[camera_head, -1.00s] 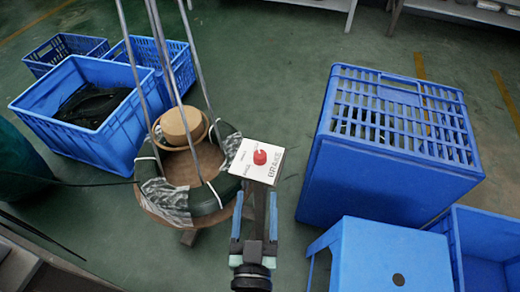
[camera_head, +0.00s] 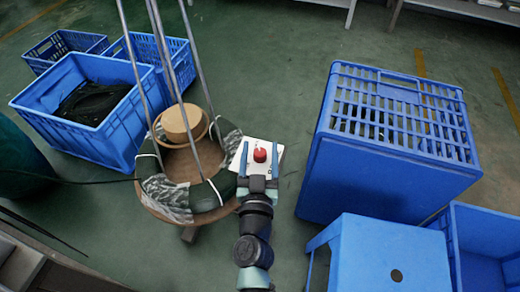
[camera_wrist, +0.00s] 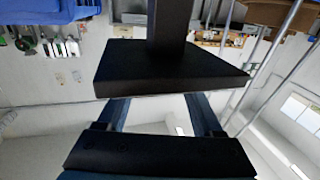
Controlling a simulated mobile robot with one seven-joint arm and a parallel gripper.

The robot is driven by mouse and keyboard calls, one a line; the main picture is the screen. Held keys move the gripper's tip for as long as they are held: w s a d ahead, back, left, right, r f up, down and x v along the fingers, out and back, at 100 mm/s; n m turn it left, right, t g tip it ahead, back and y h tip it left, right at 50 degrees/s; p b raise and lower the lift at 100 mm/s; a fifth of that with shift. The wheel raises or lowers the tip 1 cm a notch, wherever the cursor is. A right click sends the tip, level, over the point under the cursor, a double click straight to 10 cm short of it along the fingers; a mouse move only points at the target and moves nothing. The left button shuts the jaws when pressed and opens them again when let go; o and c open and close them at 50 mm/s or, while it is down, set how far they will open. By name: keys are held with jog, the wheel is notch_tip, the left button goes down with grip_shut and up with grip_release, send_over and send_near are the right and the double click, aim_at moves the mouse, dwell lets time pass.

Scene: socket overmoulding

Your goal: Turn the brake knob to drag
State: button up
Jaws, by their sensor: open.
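The red brake knob (camera_head: 260,155) sits on a small white panel (camera_head: 276,146) beside the cable reel. My gripper (camera_head: 260,151) is open, and in the head view its two blue fingers lie over the panel, one on each side of the knob. I see no clear contact with the knob. My wrist and fingers cover most of the panel's lettering, so the knob's setting cannot be read. The wrist view shows the dark back of the panel (camera_wrist: 170,70) on its post; it hides the knob and the fingertips.
The reel (camera_head: 178,168) with dark cable and upright metal rods stands just left of my gripper. A large blue slatted crate (camera_head: 385,185) and a blue stool (camera_head: 385,255) stand to the right. Several blue bins (camera_head: 125,140) are at the upper left.

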jog(key=shift+w, duration=0.1)
grip_shut()
dwell(0.3)
